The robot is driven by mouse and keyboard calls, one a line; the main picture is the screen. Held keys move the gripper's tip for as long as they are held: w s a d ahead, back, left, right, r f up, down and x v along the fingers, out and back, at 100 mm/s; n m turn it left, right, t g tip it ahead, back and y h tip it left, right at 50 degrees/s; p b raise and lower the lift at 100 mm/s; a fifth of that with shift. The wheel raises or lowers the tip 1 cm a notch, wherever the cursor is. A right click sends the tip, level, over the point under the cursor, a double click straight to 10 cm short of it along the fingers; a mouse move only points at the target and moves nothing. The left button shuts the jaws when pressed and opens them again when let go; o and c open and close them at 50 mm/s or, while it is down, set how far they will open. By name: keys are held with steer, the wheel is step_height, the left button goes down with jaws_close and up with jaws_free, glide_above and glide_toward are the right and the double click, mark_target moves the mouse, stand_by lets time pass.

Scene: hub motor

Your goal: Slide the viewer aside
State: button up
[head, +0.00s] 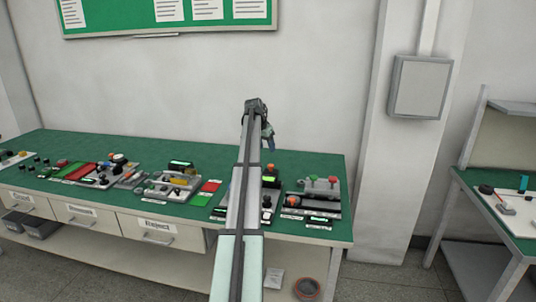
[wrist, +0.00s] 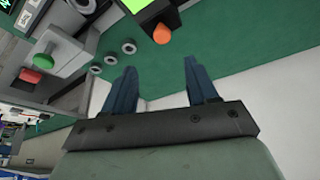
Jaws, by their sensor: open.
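No part is clearly marked as the viewer. The likeliest candidate is a black unit with a bright green screen (head: 270,179), on the green bench just right of my arm. It also shows, cut off, at the top of the wrist view (wrist: 143,14), with an orange knob (wrist: 162,35) at its corner. My gripper (wrist: 160,66) is open, with nothing between its two blue fingers. In the head view my gripper (head: 267,136) hangs above the back of the bench, apart from the unit. My arm hides part of the bench.
A grey station with red and green knobs (head: 320,184) stands at the bench's right end; it shows at left in the wrist view (wrist: 50,62). Several grey rings lie near it. The back strip of the bench (head: 200,150) is clear.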

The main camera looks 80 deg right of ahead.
steer(key=shift+v, duration=1.15)
